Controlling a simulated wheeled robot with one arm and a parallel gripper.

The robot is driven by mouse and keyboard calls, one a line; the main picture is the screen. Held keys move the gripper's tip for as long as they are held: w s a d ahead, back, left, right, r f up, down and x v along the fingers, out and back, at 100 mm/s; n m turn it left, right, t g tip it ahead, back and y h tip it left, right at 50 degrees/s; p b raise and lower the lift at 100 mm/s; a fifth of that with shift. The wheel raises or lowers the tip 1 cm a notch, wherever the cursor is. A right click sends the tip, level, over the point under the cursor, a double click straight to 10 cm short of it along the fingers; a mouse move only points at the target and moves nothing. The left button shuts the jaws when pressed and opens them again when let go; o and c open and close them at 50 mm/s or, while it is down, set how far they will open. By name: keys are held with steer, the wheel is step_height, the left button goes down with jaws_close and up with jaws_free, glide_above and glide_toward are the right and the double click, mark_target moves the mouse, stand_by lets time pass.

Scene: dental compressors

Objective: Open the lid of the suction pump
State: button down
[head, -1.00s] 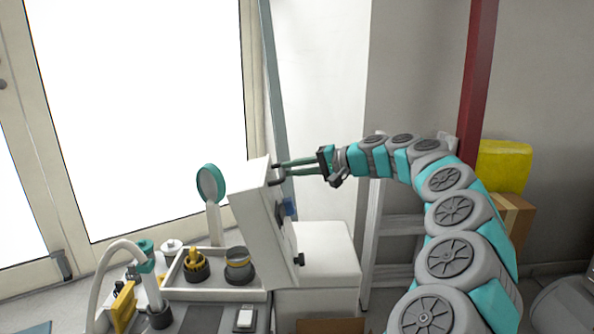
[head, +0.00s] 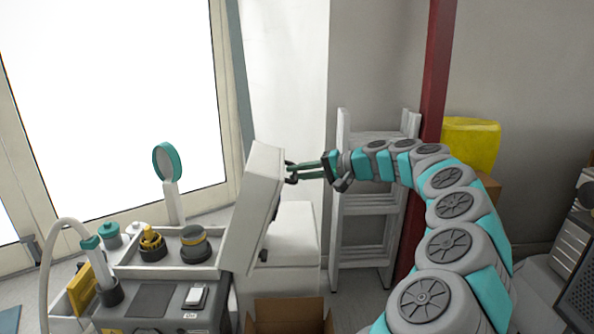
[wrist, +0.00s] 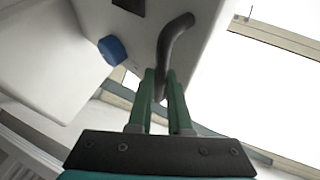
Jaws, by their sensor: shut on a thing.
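The suction pump's lid (head: 255,190) is a white, thick panel, standing steeply tilted with its top to the right, left of the pump's white body (head: 293,240) in the head view. In the wrist view the lid's underside (wrist: 215,15) shows a blue round knob (wrist: 112,50) and a dark curved handle (wrist: 175,42). My gripper (head: 289,171) is at the lid's upper right edge. Its green fingers (wrist: 162,88) are shut on the handle, one on each side. The handle's lower end is partly hidden between the fingers.
A grey unit (head: 150,300) with a tray of yellow and dark jars (head: 170,246) and a round teal-rimmed mirror (head: 168,162) stands left of the lid. An open cardboard box (head: 290,312) is in front. A white ladder (head: 365,230) and red post (head: 430,120) stand behind my arm.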

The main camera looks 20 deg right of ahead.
steer(key=shift+a+f, duration=0.25)
steer(key=shift+f, duration=0.05)
steer(key=c, duration=1.2)
jaws_free()
steer(key=shift+a, duration=0.1)
steer(key=o, duration=0.4)
steer(key=shift+r, duration=0.15)
steer(key=shift+c, duration=0.2)
steer(key=shift+d+r, duration=0.1)
steer(key=shift+d, duration=0.2)
steer(key=v, duration=0.7)
steer(key=shift+s+d, duration=0.2)
